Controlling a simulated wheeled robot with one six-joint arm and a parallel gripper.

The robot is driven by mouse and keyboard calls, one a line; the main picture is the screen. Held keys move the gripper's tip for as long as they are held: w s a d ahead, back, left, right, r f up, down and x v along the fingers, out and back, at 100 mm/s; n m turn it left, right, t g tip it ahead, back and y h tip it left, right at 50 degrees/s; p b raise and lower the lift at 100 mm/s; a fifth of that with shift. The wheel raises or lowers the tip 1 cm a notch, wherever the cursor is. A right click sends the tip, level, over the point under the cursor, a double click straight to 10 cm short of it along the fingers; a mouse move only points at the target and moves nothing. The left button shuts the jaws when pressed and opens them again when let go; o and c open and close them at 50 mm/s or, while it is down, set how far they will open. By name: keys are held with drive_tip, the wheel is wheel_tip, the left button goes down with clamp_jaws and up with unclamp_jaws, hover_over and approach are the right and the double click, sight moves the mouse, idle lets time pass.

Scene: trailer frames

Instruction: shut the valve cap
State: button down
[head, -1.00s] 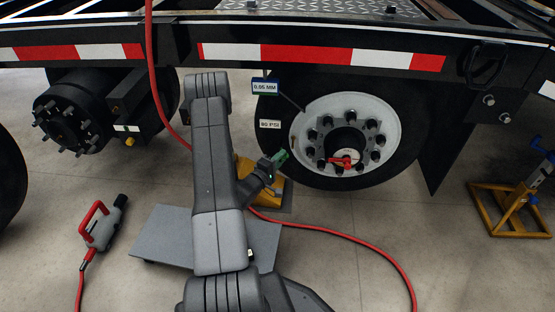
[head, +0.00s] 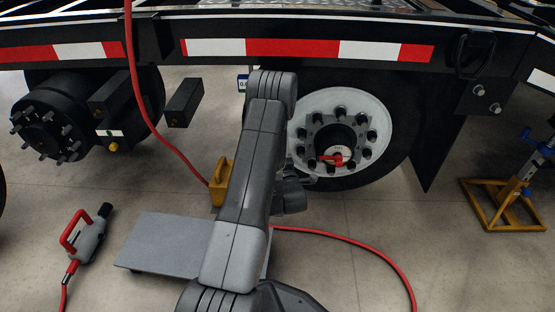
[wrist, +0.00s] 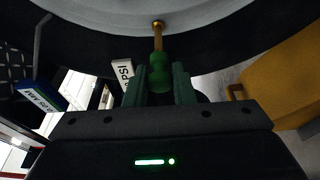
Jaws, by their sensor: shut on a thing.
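The green valve cap (wrist: 159,72) is in line with the brass valve stem (wrist: 158,38) in the wrist view, at the stem's near end. The stem comes out from the pale wheel rim (wrist: 205,12). My gripper (wrist: 158,80) is shut on the cap, with one green finger on each side. Whether the cap is turned tight cannot be told. In the head view the wheel's white rim (head: 376,112) stands at the right of my arm. My arm hides the cap and stem there.
A yellow chock (head: 219,188) stands left of my arm, a grey board (head: 165,240) in front. A red hose (head: 345,240) lies on the floor. A grey and red tool (head: 88,238) lies left, a yellow stand (head: 490,205) right. The striped trailer rail (head: 290,48) runs above.

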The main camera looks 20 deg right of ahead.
drive_tip(key=shift+w+d+n+y, duration=0.15)
drive_tip(key=shift+d+n+y, duration=0.3)
drive_tip(key=shift+n+y, duration=0.55)
drive_tip(key=c, duration=1.3)
unclamp_jaws()
drive_tip(key=s+p, duration=0.3)
drive_tip(key=s, duration=1)
drive_tip(key=shift+s+a, duration=0.35)
drive_tip(key=shift+a, duration=0.05)
drive_tip(key=shift+m, duration=0.3)
drive_tip(key=w+b, duration=0.1)
drive_tip(key=w, duration=0.3)
drive_tip(key=w+b, duration=0.1)
drive_tip(key=w, duration=0.4)
drive_tip(key=w+b, duration=0.1)
drive_tip(key=w, duration=0.4)
drive_tip(key=shift+d, duration=0.3)
drive_tip(key=shift+s, duration=0.1)
